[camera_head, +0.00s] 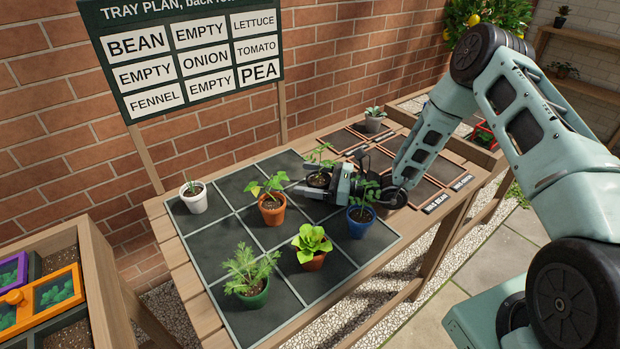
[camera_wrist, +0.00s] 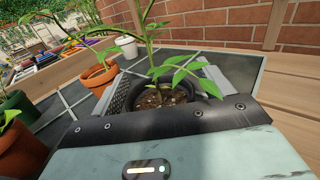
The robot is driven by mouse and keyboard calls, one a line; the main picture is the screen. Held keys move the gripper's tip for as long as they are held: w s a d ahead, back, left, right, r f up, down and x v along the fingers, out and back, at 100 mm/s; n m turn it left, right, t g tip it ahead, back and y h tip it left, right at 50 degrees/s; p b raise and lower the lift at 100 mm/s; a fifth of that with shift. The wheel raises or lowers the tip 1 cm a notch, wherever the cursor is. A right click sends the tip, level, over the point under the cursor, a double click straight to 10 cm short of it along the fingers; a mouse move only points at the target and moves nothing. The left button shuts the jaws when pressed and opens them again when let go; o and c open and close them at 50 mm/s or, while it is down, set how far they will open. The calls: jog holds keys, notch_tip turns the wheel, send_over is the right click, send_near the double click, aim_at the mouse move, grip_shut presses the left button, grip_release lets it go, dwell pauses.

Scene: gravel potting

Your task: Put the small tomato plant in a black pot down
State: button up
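The small tomato plant (camera_head: 320,158) stands in a black pot (camera_head: 318,180) between the fingers of my gripper (camera_head: 312,186). In the wrist view the black pot (camera_wrist: 165,98), with dark soil and a green stem, sits upright between the two fingers, which are against its sides. The pot is over the back right part of the dark grid tray (camera_head: 205,243). My gripper hides its base, so I cannot tell whether it touches the tray. The tray plan board (camera_head: 187,58) behind reads TOMATO in its middle row at right.
On the tray stand a white pot (camera_head: 194,200), a terracotta pot (camera_head: 271,212), a green pot (camera_head: 256,297), a terracotta pot with a leafy plant (camera_head: 313,261) and a blue pot (camera_head: 360,222), close to my gripper. A grey pot (camera_head: 374,124) stands on another tray behind.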

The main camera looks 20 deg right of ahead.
jog(key=shift+r, duration=0.15)
jog(key=b+v, duration=0.1)
jog(key=v, duration=1.1)
jog(key=shift+b, duration=0.4)
